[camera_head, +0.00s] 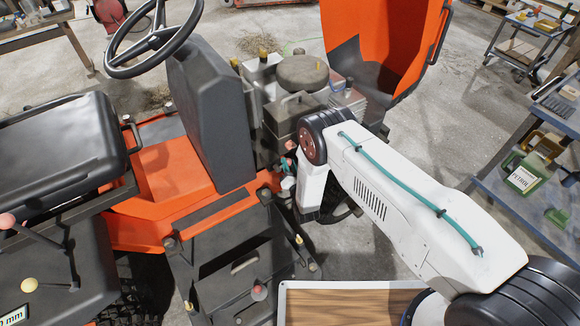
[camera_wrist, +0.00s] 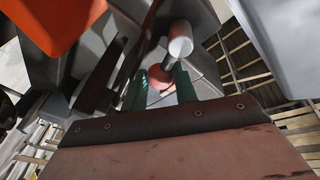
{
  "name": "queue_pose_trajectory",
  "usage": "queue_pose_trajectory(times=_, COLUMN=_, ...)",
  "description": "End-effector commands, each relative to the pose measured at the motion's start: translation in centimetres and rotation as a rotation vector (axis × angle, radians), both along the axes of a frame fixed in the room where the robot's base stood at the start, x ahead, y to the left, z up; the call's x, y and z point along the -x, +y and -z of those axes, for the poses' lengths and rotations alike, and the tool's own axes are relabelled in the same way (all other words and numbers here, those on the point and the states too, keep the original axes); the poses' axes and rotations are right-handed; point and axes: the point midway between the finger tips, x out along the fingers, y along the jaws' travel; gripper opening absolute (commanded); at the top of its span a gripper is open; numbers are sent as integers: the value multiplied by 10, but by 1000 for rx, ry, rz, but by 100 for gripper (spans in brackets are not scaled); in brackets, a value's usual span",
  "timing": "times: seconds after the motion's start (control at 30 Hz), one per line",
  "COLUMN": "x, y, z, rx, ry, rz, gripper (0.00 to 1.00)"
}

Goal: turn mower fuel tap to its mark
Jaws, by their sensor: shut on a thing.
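The orange and black mower (camera_head: 170,170) fills the left and middle of the head view, with its engine (camera_head: 303,75) exposed. My gripper (camera_head: 288,158) reaches down at the engine's near side, partly hidden by my own arm. In the wrist view, the green fingers of my gripper (camera_wrist: 161,82) are closed around a small red part, which looks like the fuel tap's handle (camera_wrist: 158,77). A pale cylinder (camera_wrist: 181,40) stands close beyond the fingers. The tap's mark cannot be made out in either view.
The orange hood (camera_head: 385,40) stands open behind the engine. The steering column (camera_head: 210,110) and seat (camera_head: 55,145) are to the left. A wood-topped surface (camera_head: 350,300) lies in front. A blue bench with a green petrol can (camera_head: 525,172) stands at right.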

Motion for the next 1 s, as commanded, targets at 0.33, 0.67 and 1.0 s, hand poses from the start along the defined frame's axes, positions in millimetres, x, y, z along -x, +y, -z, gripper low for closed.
queue_pose_trajectory(times=0.33, x=4, y=4, z=-11, rx=276, ry=-183, rz=2, gripper=6)
queue_pose_trajectory(times=0.67, x=10, y=13, z=-21, rx=535, ry=-358, rz=1, gripper=6)
queue_pose_trajectory(times=1.0, x=17, y=23, z=-27, rx=791, ry=-531, rz=0, gripper=6)
